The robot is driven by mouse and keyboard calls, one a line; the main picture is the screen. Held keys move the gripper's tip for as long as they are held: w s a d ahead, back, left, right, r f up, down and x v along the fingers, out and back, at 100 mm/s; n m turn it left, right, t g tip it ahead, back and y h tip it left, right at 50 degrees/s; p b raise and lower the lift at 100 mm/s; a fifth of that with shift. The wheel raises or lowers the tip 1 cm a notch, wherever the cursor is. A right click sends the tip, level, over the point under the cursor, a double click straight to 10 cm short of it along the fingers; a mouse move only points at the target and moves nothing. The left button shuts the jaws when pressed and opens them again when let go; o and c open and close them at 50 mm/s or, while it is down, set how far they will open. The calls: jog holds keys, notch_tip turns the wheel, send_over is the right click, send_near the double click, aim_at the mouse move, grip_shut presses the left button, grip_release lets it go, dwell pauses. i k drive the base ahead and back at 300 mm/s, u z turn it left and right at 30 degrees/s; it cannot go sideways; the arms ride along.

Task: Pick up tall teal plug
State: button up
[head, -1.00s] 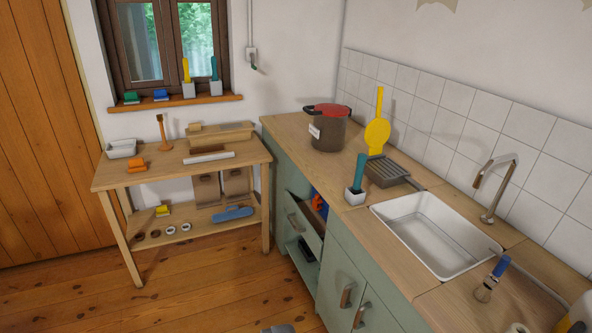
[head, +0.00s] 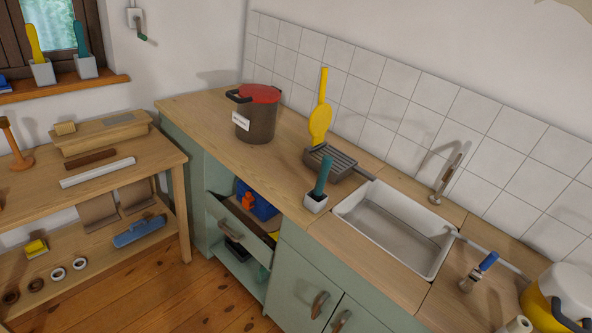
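A tall teal plug (head: 322,176) stands upright, tilted slightly, in a small white block-shaped holder (head: 316,203) on the counter, left of the sink. A second teal upright piece (head: 82,38) stands in a grey block (head: 86,67) on the windowsill at the upper left. I cannot tell from their looks alone which one the task names. My gripper does not show in this view.
A wooden counter (head: 190,104) holds a brown pot with red lid (head: 257,113), a dark ridged pan (head: 330,160), a yellow paddle (head: 320,120) and a sink (head: 380,240). A drawer (head: 226,232) stands open below. A workbench (head: 165,163) stands left.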

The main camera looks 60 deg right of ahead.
aim_at(326, 165)
jog(key=z, duration=0.45)
jog(key=i, duration=1.1)
jog(key=z, duration=0.75)
jog(key=k, duration=0.7)
jog(key=z, duration=0.25)
jog(key=i, duration=0.8)
jog(key=u, duration=0.15)
